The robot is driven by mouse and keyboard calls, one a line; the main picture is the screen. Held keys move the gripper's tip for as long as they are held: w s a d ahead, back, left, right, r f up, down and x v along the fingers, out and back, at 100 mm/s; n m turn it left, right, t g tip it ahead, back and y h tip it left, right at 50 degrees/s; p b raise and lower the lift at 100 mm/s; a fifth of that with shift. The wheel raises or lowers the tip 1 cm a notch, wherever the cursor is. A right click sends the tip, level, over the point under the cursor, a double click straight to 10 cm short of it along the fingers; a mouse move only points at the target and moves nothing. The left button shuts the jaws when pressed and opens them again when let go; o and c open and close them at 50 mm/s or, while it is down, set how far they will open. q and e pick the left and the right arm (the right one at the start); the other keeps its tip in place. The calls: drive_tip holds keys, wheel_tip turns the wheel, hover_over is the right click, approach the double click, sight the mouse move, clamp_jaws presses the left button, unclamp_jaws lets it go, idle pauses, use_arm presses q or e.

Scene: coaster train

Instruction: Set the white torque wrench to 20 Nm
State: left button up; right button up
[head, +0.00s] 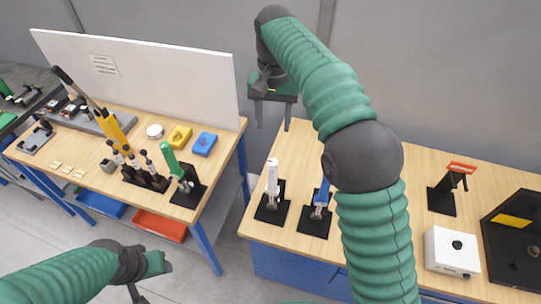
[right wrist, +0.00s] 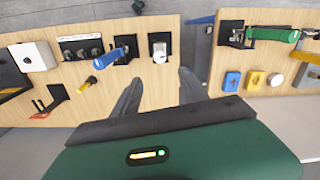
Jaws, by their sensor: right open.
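The white torque wrench (head: 272,180) stands upright in a black stand near the left end of the right-hand bench. In the right wrist view the white wrench (right wrist: 159,47) shows end-on, beyond the fingertips and roughly between them. Its scale is too small to read. My right gripper (head: 273,126) is open and empty, above and behind the wrench and not touching it; its two fingers also show in the right wrist view (right wrist: 160,76). My left gripper (head: 149,276) is low at the left, in front of the left bench, far from the wrench; its jaw opening is unclear.
A blue wrench (head: 321,195) stands close to the right of the white one. A green wrench (head: 174,162) stands on the left bench (head: 118,181). A white box (head: 452,250) and a red-handled tool (head: 462,168) are farther right. A gap separates the benches. My right arm hides part of the right bench.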

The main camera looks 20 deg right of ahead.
approach(276, 161)
drive_tip(key=shift+d+f+p, duration=0.1)
drive_tip(key=shift+d+p, duration=0.2)
drive_tip(key=shift+p, duration=0.05)
drive_tip(key=a+f, duration=0.1)
drive_tip(key=f, duration=0.1)
drive_tip(key=a+f+p, duration=0.1)
drive_tip(key=f, duration=0.2)
drive_tip(key=f+p, duration=0.1)
drive_tip(key=f, duration=0.2)
drive_tip(key=shift+a, duration=0.4)
drive_tip(key=shift+d+f, duration=0.1)
drive_tip(key=shift+f, duration=0.2)
drive_tip(key=shift+d+f, duration=0.15)
drive_tip(key=shift+d, duration=0.65)
drive_tip(key=shift+c, duration=0.2)
drive_tip(key=shift+d, duration=0.15)
drive_tip(key=c, duration=0.5)
drive_tip(key=shift+a, duration=0.4)
drive_tip(key=c, duration=0.5)
use_arm(q)
drive_tip(key=shift+w+r, duration=0.15)
drive_tip(key=shift+r, duration=1.05)
use_arm(e)
drive_tip(key=shift+w+a, duration=0.1)
drive_tip(key=shift+a, duration=0.2)
clamp_jaws()
